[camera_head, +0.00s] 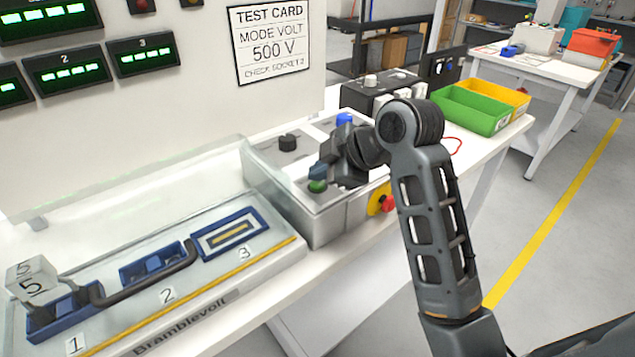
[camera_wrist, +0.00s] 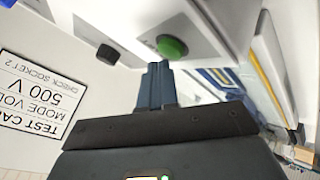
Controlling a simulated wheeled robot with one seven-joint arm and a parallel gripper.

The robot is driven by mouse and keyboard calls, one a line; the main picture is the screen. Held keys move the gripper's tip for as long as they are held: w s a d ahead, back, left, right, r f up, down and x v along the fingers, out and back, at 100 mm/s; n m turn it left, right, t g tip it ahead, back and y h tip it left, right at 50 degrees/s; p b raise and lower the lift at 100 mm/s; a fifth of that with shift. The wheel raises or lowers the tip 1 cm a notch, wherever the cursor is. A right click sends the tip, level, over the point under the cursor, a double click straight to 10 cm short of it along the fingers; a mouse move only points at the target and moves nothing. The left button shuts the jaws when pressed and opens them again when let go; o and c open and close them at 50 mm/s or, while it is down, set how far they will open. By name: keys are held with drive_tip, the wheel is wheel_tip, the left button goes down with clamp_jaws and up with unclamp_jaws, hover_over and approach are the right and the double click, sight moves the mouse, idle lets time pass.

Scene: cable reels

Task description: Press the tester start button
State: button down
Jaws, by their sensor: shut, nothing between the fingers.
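The tester's control box (camera_head: 318,222) stands on the white bench with a round green button (camera_head: 317,186) on its sloped top. The green button also shows in the wrist view (camera_wrist: 172,46), just beyond my fingertips. My gripper (camera_head: 319,171) is shut and empty, with its blue-grey fingers close above the green button. In the wrist view the shut fingers (camera_wrist: 158,68) end just short of the button in the picture; contact cannot be made out. A black knob (camera_head: 288,142) sits behind the button on the box. A test card (camera_head: 268,44) reading 500 V hangs on the panel.
A red stop knob on a yellow plate (camera_head: 382,204) is on the box's front side, near my arm. A clear-covered socket tray (camera_head: 190,270) with a cable lies left. Green (camera_head: 470,108) and yellow (camera_head: 500,92) bins stand right. The floor at right is clear.

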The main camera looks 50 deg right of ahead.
sight(322, 186)
drive_tip(key=shift+f, duration=0.45)
idle(0.3)
drive_tip(key=shift+r, duration=0.1)
drive_tip(key=shift+r+p, duration=0.6)
drive_tip(key=shift+r, duration=0.15)
wheel_tip(322, 186, up, 5)
drive_tip(key=p, duration=0.4)
drive_tip(key=shift+r+p, duration=0.1)
drive_tip(key=shift+p, duration=0.25)
drive_tip(key=shift+s, duration=0.1)
idle(0.7)
